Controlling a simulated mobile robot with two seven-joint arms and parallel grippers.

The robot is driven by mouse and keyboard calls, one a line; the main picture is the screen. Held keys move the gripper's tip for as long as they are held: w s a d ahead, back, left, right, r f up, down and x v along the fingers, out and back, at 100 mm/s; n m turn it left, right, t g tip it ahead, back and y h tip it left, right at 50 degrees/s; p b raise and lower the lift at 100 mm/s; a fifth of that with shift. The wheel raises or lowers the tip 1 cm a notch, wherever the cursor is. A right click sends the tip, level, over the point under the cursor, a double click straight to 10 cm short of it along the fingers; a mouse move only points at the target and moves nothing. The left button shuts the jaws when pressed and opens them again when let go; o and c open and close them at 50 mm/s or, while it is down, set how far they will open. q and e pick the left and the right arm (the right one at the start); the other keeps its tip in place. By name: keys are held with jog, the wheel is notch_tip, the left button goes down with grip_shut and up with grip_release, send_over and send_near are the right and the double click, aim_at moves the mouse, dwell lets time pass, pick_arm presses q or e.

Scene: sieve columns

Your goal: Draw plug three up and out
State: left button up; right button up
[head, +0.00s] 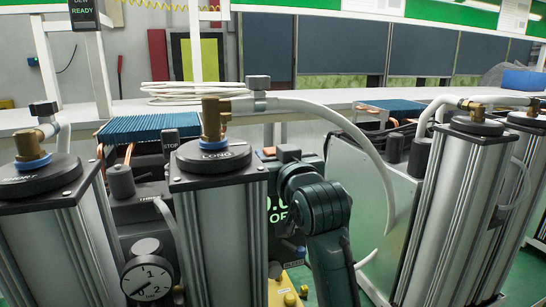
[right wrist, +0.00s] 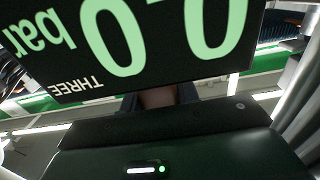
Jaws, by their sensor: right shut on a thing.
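My right gripper (head: 292,172) is at the middle of the head view, beside the column marked LONG, its fingertips hidden behind its dark wrist. In the right wrist view its dark fingers (right wrist: 158,100) show just below a display, shut on a small brownish piece (right wrist: 158,97). I take this piece to be plug three, but most of it is hidden. The display (right wrist: 150,40), marked THREE, reads 0.0 bar upside down and fills the upper part of that view. Part of this display (head: 276,208) also shows behind my arm in the head view. My left gripper is not in view.
The column marked LONG (head: 215,220) stands close left of my arm. The column marked SHORT (head: 60,240) is further left, with a dial gauge (head: 147,282) between. A white hose (head: 365,140) arches over my right arm. More columns (head: 440,220) stand at right.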

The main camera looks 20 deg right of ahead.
grip_shut()
jog(key=shift+r, duration=1.9)
jog(key=o, duration=1)
grip_release()
jog(key=shift+d, duration=0.1)
jog(key=shift+o, duration=0.2)
jog(key=shift+s+f, duration=0.1)
jog(key=shift+f, duration=0.05)
